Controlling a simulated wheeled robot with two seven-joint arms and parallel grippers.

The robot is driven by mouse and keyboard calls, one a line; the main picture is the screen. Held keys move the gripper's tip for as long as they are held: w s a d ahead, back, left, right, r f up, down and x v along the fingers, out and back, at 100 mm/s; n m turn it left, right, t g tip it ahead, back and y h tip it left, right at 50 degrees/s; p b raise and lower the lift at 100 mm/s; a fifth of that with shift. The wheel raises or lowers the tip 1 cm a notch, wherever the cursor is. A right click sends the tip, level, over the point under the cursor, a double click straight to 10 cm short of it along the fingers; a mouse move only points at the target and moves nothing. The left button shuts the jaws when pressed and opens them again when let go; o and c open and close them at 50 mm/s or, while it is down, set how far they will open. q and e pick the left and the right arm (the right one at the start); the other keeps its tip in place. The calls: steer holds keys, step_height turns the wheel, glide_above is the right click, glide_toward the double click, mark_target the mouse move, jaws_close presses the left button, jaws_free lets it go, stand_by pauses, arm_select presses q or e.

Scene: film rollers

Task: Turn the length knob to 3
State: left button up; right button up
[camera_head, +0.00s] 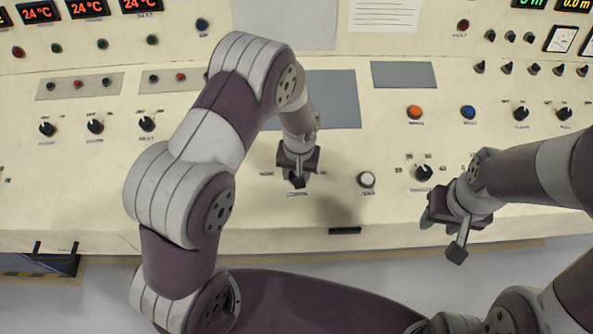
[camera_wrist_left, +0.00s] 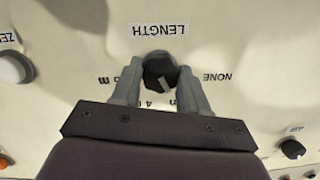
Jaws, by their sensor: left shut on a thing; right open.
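The length knob (camera_wrist_left: 158,66) is a small black round knob under the upside-down LENGTH label (camera_wrist_left: 159,30) in the left wrist view. My left gripper (camera_head: 297,176) is down at the panel, with one finger on each side of the knob, shut on it. A pale pointer mark on the knob shows between the fingers. NONE is printed to its right; a 4 and other marks, partly hidden by the fingers, lie left and below. In the head view the gripper mostly hides the knob. My right gripper (camera_head: 442,235) is open and empty near the panel's front edge.
A white button (camera_head: 366,179) lies just right of the left gripper. Another black knob (camera_head: 423,173) is near the right gripper. Orange (camera_head: 415,112) and blue (camera_head: 468,112) buttons stand farther back. Several black knobs are at the left of the panel.

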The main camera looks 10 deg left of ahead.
stand_by(0.3)
arm_select(q)
steer(key=o, duration=1.1)
steer(key=shift+s, duration=0.1)
steer(key=shift+c, duration=0.2)
steer(key=shift+r, duration=0.35)
step_height(320, 180, up, 12)
steer(key=b, duration=0.1)
steer(key=shift+s+d, duration=0.2)
steer(key=shift+d, duration=0.15)
